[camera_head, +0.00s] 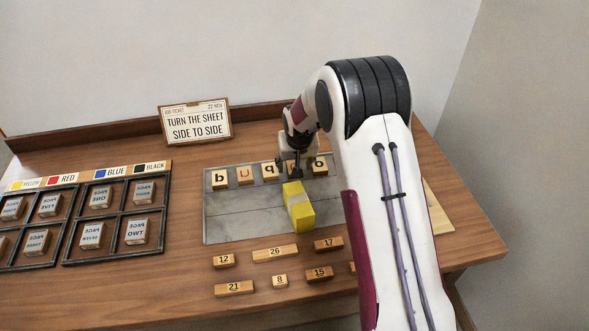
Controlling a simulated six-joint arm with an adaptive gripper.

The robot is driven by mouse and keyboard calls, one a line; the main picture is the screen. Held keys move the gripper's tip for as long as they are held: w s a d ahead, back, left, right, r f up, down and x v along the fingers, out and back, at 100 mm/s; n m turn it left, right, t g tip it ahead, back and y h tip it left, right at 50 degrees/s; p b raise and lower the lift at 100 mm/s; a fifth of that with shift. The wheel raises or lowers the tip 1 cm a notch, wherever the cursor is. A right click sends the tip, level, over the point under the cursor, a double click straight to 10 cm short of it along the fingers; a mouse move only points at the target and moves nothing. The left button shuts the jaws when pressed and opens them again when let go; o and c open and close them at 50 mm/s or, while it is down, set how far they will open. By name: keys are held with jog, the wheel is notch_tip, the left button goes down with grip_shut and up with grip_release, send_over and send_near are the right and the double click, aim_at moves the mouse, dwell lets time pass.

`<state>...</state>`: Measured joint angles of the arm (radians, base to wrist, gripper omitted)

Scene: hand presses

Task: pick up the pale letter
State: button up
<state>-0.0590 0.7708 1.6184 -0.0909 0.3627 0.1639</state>
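A row of wooden letter tiles stands along the back of a grey plate (240,228). From the left I see a black b tile (219,179), a reddish u tile (245,174) and a dark q tile (270,172). A tile with a dark letter (320,163) is at the right end. My gripper (289,167) points down at the row between the q tile and the right-end tile. It covers the spot there, so any letter there is hidden. I cannot make out a pale letter. The fingers are too small and dark to show a gap or a grip.
A yellow block (300,212) lies on the plate just in front of my gripper. Several numbered wooden blocks, such as 26 (275,253), lie in front. A dark compartment tray (66,226) is at left. A sign (195,121) stands behind. My arm hides the right side.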

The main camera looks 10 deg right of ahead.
jog(key=shift+w+f, duration=0.2)
jog(key=shift+f, duration=0.2)
jog(key=c, duration=1.1)
